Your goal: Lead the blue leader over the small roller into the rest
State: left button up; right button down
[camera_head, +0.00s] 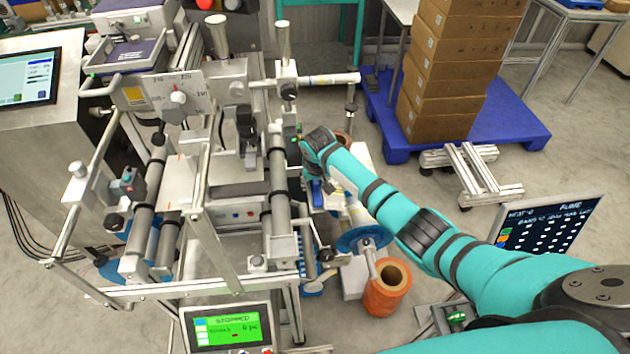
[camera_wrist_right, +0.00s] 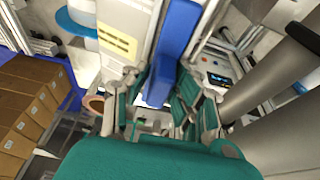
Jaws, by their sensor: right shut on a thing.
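My right gripper (camera_head: 318,188) points down beside the right side of the machine; my wrist partly covers it in the head view. In the right wrist view, my right gripper (camera_wrist_right: 158,112) is shut on the blue leader (camera_wrist_right: 178,45), a flat blue strip running up and away from the fingers. A bit of the blue leader (camera_head: 317,196) shows below my wrist in the head view. Grey rollers (camera_head: 278,190) stand just left of the gripper and also show in the right wrist view (camera_wrist_right: 275,85). I cannot tell which part is the small roller or the rest. My left gripper is out of view.
A reel with a blue disc (camera_head: 362,239) sits below my right forearm, above an orange roll (camera_head: 384,292) on the floor. A screen reading STOPPED (camera_head: 232,328) is at the front. Stacked boxes (camera_head: 455,75) stand on a blue pallet (camera_head: 515,120) at the back right.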

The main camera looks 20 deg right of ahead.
jog(key=shift+s+f+b, duration=0.3)
jog(key=shift+s+f, duration=0.15)
jog(key=shift+f, duration=0.25)
jog(key=c, duration=1.5)
grip_release()
jog(key=shift+c, duration=0.2)
jog(key=o, duration=0.5)
jog(key=shift+w+f, duration=0.25)
jog(key=shift+s+r, duration=0.1)
jog(key=v, duration=1.2)
jog(key=shift+w+r, duration=0.3)
